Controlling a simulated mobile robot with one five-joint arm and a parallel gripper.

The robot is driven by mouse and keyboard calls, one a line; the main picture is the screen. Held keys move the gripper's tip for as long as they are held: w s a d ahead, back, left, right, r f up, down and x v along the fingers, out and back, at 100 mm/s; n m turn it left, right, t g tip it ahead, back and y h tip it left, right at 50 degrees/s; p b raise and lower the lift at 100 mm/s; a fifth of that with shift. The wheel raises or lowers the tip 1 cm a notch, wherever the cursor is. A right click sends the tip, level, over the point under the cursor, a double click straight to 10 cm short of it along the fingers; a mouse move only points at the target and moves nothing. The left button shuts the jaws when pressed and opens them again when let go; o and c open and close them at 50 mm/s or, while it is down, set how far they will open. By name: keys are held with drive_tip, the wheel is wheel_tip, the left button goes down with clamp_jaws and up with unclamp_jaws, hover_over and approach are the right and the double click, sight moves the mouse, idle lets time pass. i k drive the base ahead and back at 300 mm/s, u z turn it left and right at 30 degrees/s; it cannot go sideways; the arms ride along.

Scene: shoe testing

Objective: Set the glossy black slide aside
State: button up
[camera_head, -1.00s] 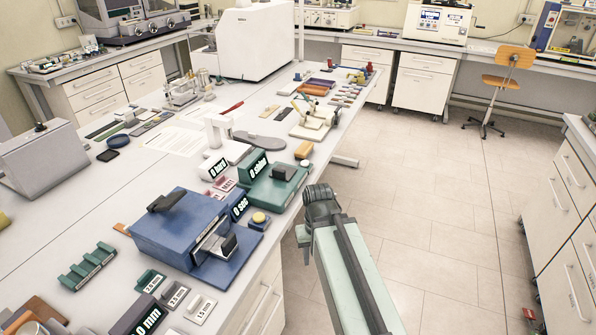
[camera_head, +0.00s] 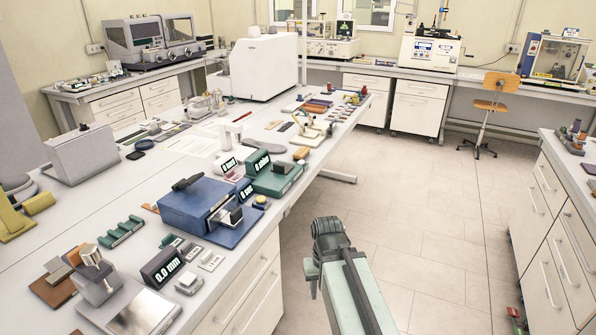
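I cannot pick out a glossy black slide with certainty. A dark elongated piece (camera_head: 187,183) lies on top of the blue machine (camera_head: 190,208) on the long bench; at this size I cannot tell whether it is a slide or a handle. A flat grey sole-shaped piece (camera_head: 265,147) lies farther along the bench. My arm reaches up from the bottom of the view, over the floor to the right of the bench. My gripper (camera_head: 313,286) is mostly hidden behind my wrist, and its fingers cannot be made out. Nothing held shows.
The long bench (camera_head: 88,222) carries a green block (camera_head: 272,180), a 0.0 mm display (camera_head: 162,266), a metal plate (camera_head: 143,313) and yellow parts (camera_head: 38,204). Drawer cabinets (camera_head: 543,220) stand at right and an orange chair (camera_head: 494,92) at the back. The floor between (camera_head: 420,200) is clear.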

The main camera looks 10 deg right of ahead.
sight(281, 168)
drive_tip(key=u, duration=0.15)
drive_tip(key=i, duration=0.75)
drive_tip(key=z, duration=0.25)
drive_tip(key=k, duration=0.75)
drive_tip(key=u, duration=0.25)
drive_tip(key=i, duration=0.9)
drive_tip(key=z, duration=0.05)
